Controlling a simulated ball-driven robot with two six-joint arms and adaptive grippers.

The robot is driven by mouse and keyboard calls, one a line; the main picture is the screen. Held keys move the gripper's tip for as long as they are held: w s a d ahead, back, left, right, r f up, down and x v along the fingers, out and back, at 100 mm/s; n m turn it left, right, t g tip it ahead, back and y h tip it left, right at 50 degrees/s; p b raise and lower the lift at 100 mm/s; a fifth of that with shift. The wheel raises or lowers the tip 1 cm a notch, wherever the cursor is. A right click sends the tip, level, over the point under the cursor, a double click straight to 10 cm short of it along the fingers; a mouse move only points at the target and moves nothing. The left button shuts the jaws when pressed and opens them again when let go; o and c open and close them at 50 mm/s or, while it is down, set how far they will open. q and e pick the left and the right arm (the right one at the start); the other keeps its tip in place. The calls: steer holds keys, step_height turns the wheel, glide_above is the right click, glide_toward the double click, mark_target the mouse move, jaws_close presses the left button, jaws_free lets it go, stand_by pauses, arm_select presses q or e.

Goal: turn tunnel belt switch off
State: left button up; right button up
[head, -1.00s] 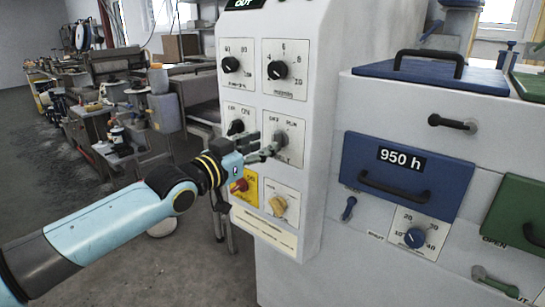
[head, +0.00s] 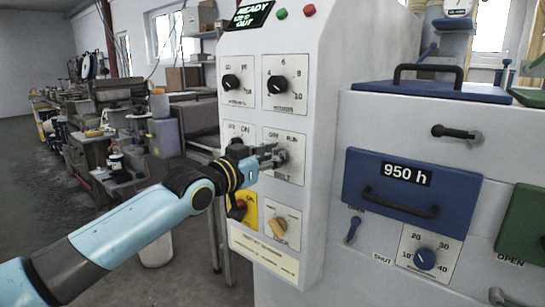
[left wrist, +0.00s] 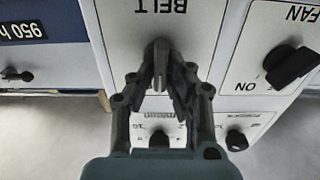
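The belt switch (left wrist: 160,60) is a dark knob on the white panel, beside an upside-down BELT label in the left wrist view. In the head view its plate (head: 297,170) carries OFF and RUN marks, and my fingers cover most of the knob. My left gripper (head: 280,155) is at this knob. In the left wrist view its fingers (left wrist: 165,82) are drawn close together on both sides of the knob's narrow grip and seem to touch it. Which mark the knob points to is hidden. My right gripper is in neither view.
The fan switch (left wrist: 290,66) sits beside the belt switch. A blue 950 h drawer (head: 410,190) is at the right.

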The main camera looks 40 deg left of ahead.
mark_target(280, 108)
arm_select(q)
steer(key=shift+n, duration=0.3)
jaws_close()
steer(key=n+p, duration=0.1)
steer(key=n, duration=0.1)
steer(key=n+p, duration=0.1)
steer(key=n, duration=0.2)
steer(key=n+p, duration=0.1)
steer(key=n, duration=0.1)
steer(key=shift+a+f+n, duration=0.15)
steer(key=shift+a+n, duration=0.15)
stand_by(1.0)
steer(key=o, duration=0.7)
jaws_free()
steer(key=shift+a, duration=0.1)
step_height(280, 108, up, 10)
steer(key=shift+r, duration=0.1)
